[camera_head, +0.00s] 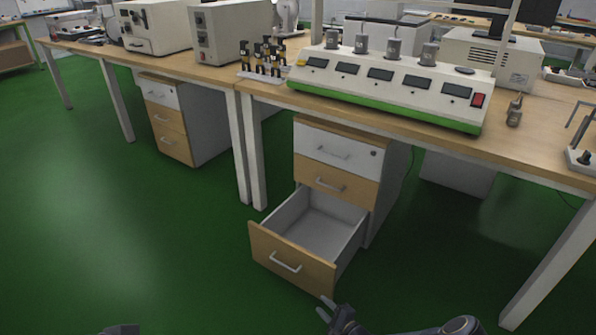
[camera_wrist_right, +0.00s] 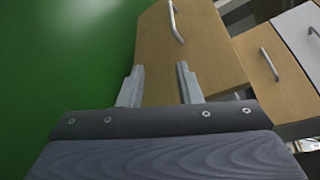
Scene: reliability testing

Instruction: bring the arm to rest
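My right gripper (camera_head: 327,309) is low at the bottom of the head view, just in front of the open bottom drawer (camera_head: 291,260). In the right wrist view its two fingers (camera_wrist_right: 160,88) are spread apart with nothing between them. The drawer front and its handle (camera_wrist_right: 174,20) lie beyond the fingertips, apart from them. The drawer is pulled out of a cabinet (camera_head: 335,165) under the bench and looks empty inside. Of my left arm, only a small dark piece shows at the bottom left edge; its fingers are hidden.
The green floor (camera_head: 120,230) at left is clear.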

